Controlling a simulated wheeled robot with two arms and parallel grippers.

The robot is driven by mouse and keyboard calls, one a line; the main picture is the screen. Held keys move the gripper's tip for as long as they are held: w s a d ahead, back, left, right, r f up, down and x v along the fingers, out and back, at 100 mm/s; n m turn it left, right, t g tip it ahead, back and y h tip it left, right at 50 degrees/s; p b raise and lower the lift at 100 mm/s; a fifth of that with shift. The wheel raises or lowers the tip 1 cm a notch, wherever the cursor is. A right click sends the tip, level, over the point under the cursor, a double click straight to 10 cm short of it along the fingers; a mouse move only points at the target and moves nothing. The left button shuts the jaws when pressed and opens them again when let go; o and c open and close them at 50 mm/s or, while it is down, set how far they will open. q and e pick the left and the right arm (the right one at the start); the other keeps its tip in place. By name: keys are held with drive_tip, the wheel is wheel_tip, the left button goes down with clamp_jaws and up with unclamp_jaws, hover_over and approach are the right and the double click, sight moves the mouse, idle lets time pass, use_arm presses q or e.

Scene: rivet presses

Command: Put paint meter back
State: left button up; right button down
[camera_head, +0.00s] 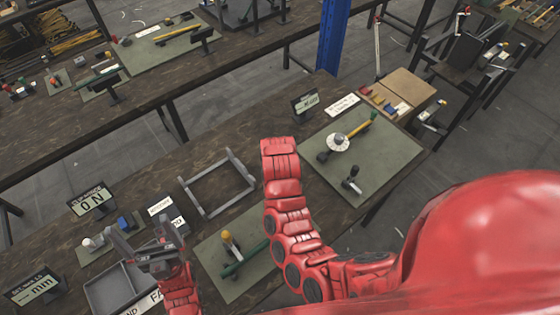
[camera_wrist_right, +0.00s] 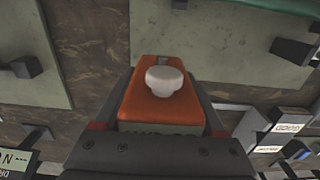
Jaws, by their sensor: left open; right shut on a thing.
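An orange wedge-shaped device with a white knob on top, which looks like the paint meter (camera_wrist_right: 142,98), sits between the dark jaws of my right gripper (camera_wrist_right: 163,108) in the right wrist view. The jaws are shut on its sides, and lettering on its near face is partly cut off. In the head view my right arm reaches over the workbench, and its gripper and the meter cannot be made out. My left gripper (camera_head: 146,243) is open and empty above the bench's near left, close to a grey tray (camera_head: 97,297).
The dark workbench holds a grey metal frame (camera_head: 187,196), a green mat (camera_head: 208,250) with a green-handled tool, and another green mat (camera_head: 396,158) with tools. Small signs (camera_head: 92,203) and white labels stand at left. A blue post (camera_head: 332,38) rises behind.

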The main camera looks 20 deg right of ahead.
drive_tip(key=w+d+b, duration=0.1)
drive_tip(key=w+b, duration=0.2)
drive_tip(key=w+d+f+b, duration=0.1)
drive_tip(key=w+b, duration=0.2)
drive_tip(key=w, duration=0.1)
drive_tip(key=w+d+f+b, duration=0.1)
drive_tip(key=w+d+b, duration=0.1)
drive_tip(key=w, duration=0.1)
drive_tip(key=shift+w+b, duration=0.3)
drive_tip(key=shift+b, duration=0.1)
drive_tip(key=shift+w+d+r+p, duration=0.25)
drive_tip(key=shift+w+r+p, duration=0.2)
drive_tip(key=shift+w, duration=0.35)
drive_tip(key=shift+w+d+f, duration=0.15)
drive_tip(key=shift+w+d, duration=0.05)
drive_tip(key=shift+w, duration=0.25)
drive_tip(key=shift+w, duration=0.1)
